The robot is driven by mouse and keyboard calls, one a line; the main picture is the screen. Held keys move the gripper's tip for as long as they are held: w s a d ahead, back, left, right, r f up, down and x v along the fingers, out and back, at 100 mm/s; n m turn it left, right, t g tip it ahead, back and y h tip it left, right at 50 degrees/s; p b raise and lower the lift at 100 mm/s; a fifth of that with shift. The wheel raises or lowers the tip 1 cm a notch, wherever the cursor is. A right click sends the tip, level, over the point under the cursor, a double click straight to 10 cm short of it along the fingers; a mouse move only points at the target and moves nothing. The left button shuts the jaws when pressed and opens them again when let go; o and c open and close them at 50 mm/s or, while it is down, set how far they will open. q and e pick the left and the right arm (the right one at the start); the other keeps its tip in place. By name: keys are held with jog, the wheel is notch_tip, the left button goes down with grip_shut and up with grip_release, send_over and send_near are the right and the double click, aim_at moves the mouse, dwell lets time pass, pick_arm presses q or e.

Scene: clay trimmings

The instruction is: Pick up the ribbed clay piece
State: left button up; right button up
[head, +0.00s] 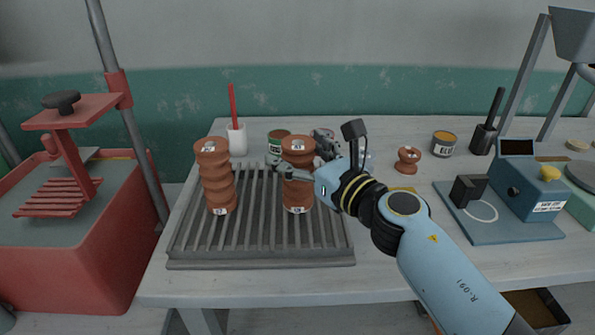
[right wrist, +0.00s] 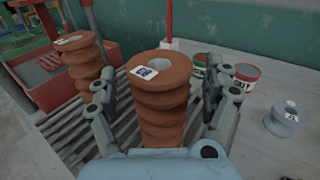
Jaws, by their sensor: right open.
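Two ribbed brown clay pieces stand upright on a grey slatted rack (head: 262,262), each with small white labels. The left ribbed clay piece (head: 218,182) stands apart from my gripper. My right gripper (head: 298,172) is at the other ribbed clay piece (head: 297,195). In the right wrist view, the open fingers of the right gripper (right wrist: 160,92) stand on either side of this ribbed clay piece (right wrist: 160,100), below its top rim. Whether a finger touches it I cannot tell. The left piece (right wrist: 85,62) also shows there. My left gripper is out of view.
A white cup (head: 236,140) with a red stick and a green-labelled can (head: 278,143) stand behind the rack. A small clay spool (head: 408,160), another can (head: 444,143) and a blue device (head: 525,190) are to the right. A red press (head: 65,165) stands left of the table.

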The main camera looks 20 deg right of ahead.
jog(key=shift+w+a, duration=0.1)
jog(key=shift+w, duration=0.2)
jog(key=shift+s, duration=0.1)
jog(key=shift+c, duration=0.8)
grip_shut()
